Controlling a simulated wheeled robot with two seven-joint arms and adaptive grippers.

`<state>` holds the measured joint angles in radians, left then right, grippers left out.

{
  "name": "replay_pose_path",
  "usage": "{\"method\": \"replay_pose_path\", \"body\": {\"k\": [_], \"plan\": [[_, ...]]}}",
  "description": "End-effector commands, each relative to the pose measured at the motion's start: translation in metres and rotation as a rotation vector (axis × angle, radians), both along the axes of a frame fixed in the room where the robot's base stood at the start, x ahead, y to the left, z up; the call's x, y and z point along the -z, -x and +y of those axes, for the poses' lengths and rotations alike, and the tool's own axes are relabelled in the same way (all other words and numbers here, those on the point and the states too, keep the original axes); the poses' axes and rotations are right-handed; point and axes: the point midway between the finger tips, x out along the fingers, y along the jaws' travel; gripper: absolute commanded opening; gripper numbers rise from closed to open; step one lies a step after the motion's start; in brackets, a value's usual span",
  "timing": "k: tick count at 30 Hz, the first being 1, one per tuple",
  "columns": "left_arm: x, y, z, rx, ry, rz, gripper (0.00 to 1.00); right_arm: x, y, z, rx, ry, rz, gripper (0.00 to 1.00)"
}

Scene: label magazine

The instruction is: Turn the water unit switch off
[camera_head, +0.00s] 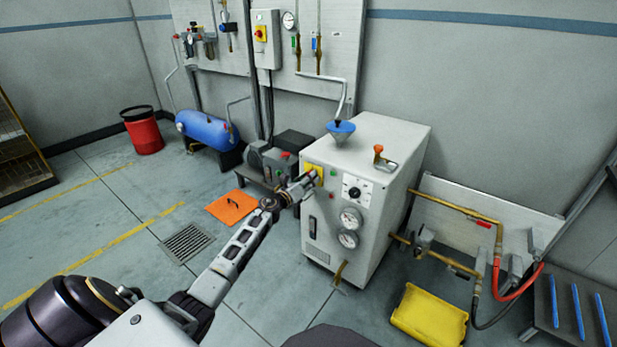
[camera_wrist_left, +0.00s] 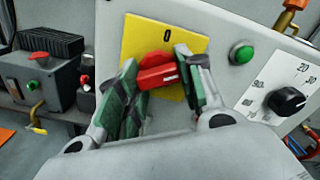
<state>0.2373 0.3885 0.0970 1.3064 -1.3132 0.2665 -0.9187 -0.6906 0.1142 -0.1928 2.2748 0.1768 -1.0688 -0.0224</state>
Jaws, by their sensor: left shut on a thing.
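The water unit is a pale grey cabinet (camera_head: 380,250) in the middle of the head view. Its switch is a red rotary handle (camera_wrist_left: 157,72) on a yellow plate (camera_wrist_left: 190,45) marked 0 at the top. In the left wrist view the handle lies nearly level, slightly tilted. My left gripper (camera_wrist_left: 160,85) is shut on the red handle, with a green-padded finger on each side. In the head view the left gripper (camera_head: 303,184) reaches the cabinet's front at the yellow plate and hides the handle. My right gripper is not in view.
A green button (camera_wrist_left: 241,52) and a black dial (camera_wrist_left: 287,100) sit right of the switch. Two gauges (camera_head: 348,228) are lower on the cabinet front. A pump (camera_head: 270,160) stands behind, left of the cabinet. A yellow container (camera_head: 430,318) lies at right. Floor at left is mostly open.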

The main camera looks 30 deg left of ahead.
Motion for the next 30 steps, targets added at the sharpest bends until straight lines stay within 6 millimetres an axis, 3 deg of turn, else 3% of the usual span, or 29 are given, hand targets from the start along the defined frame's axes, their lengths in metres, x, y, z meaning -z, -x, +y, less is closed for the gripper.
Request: {"method": "replay_pose_path", "body": {"k": [18, 26, 30], "plan": [[-0.003, 0.000, -0.002, -0.001, 0.552, 0.045, 0.13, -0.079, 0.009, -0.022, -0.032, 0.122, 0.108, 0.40], [-0.004, 0.000, -0.002, -0.002, 0.706, 0.057, 0.13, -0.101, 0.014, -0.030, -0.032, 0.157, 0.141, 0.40], [-0.004, 0.000, -0.001, -0.003, 0.784, 0.062, 0.13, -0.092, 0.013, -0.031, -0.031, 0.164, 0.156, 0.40]]}}
